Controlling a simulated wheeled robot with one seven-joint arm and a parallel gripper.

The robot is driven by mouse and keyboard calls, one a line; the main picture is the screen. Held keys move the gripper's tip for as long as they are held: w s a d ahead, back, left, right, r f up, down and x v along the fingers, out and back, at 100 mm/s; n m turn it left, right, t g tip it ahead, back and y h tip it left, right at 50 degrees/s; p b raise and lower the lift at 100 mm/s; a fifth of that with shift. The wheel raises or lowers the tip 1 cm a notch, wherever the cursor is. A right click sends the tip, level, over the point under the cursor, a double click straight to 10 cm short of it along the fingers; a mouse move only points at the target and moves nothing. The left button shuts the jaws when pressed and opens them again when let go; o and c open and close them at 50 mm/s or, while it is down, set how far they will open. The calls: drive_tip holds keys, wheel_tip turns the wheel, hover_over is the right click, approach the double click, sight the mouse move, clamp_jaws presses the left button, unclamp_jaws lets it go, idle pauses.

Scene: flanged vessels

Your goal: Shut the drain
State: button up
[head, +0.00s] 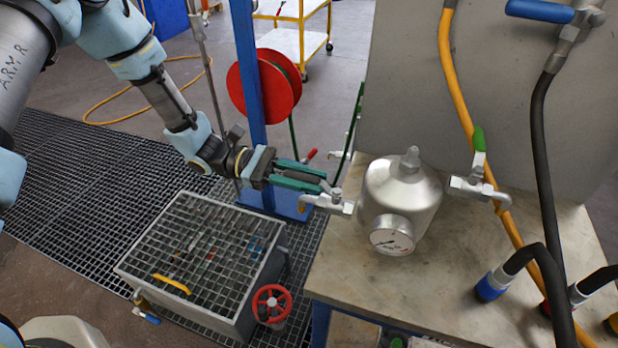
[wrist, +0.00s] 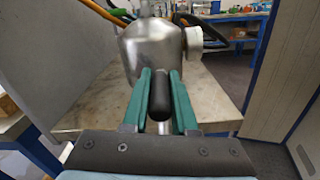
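A silver flanged vessel (head: 402,196) with a round dial gauge (head: 392,236) stands on the bench; it also shows in the wrist view (wrist: 150,48). A metal valve (head: 330,202) sticks out from its left side. My gripper (head: 318,180) reaches this valve from the left. In the wrist view, a black lever handle (wrist: 160,95) lies between my two green fingers (wrist: 161,90). The fingers flank it closely; whether both press on it is unclear. A second valve (head: 472,188) with a raised green lever (head: 478,140) is on the vessel's right. No label marks which is the drain.
A grated tank (head: 205,255) with a red handwheel (head: 271,304) and a low blue-handled valve (head: 146,316) stands left of the bench (head: 340,270). A blue post (head: 250,90) with a red reel (head: 264,83) rises behind my gripper. Hoses (head: 545,160) hang at the right.

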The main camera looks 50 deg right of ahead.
clamp_jaws()
idle(0.9)
